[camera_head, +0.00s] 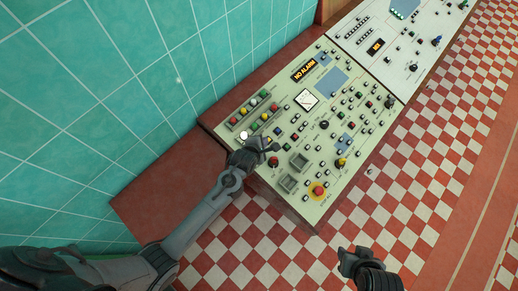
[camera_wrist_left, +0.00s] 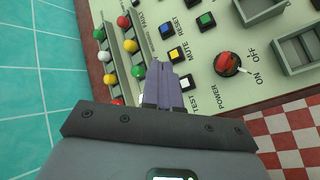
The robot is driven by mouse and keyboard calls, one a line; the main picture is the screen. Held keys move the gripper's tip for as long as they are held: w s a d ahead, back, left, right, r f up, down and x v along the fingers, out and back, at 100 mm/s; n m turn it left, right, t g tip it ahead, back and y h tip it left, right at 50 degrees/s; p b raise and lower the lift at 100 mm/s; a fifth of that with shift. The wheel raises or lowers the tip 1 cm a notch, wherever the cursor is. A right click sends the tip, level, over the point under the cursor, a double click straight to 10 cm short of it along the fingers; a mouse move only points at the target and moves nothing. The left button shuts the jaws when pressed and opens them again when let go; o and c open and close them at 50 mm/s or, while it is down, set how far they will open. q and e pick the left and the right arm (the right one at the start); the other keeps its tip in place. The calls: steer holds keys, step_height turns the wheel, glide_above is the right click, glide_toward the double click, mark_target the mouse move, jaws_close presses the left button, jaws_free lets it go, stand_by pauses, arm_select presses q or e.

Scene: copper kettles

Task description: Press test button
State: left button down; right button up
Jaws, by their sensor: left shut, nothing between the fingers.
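In the left wrist view, the test button (camera_wrist_left: 187,83) is a small white-topped square button in a black frame, with the label TEST beside it on the pale control panel (camera_head: 284,134). My left gripper (camera_wrist_left: 163,70) is shut and empty, its purple-grey fingers just left of the test button. I cannot tell whether they touch the panel. In the head view my left gripper (camera_head: 272,146) is over the panel's near part, and the test button is not clearly distinguishable there. My right gripper (camera_head: 344,255) is low in the head view, over the floor, its fingers too unclear to judge.
A yellow button (camera_wrist_left: 174,55) and a blue button (camera_wrist_left: 167,29) sit near the test button. A red power knob (camera_wrist_left: 228,63) is to its right. Rows of coloured lamps (camera_wrist_left: 130,46) are to the left. A red emergency button (camera_head: 318,191) is near the panel's front corner.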

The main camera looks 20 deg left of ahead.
arm_select(q)
steer(key=shift+f, duration=0.1)
steer(key=f+b, duration=0.4)
steer(key=a+f+b, duration=0.1)
steer(key=f+b, duration=0.1)
steer(key=shift+w+a+f, duration=0.1)
steer(key=shift+w+f, duration=0.1)
steer(key=shift+w+a+f+b, duration=0.1)
steer(key=shift+a+f+b, duration=0.05)
steer(key=shift+f+b, duration=0.8)
steer(key=shift+f, duration=0.1)
steer(key=shift+a+f, duration=0.1)
steer(key=shift+f, duration=0.05)
stand_by(1.2)
steer(key=shift+f, duration=0.25)
steer(key=shift+a+f, duration=0.1)
steer(key=shift+f, duration=0.25)
stand_by(0.7)
steer(key=shift+r, duration=0.1)
stand_by(0.3)
steer(key=shift+r+p, duration=0.65)
steer(key=shift+p, duration=0.05)
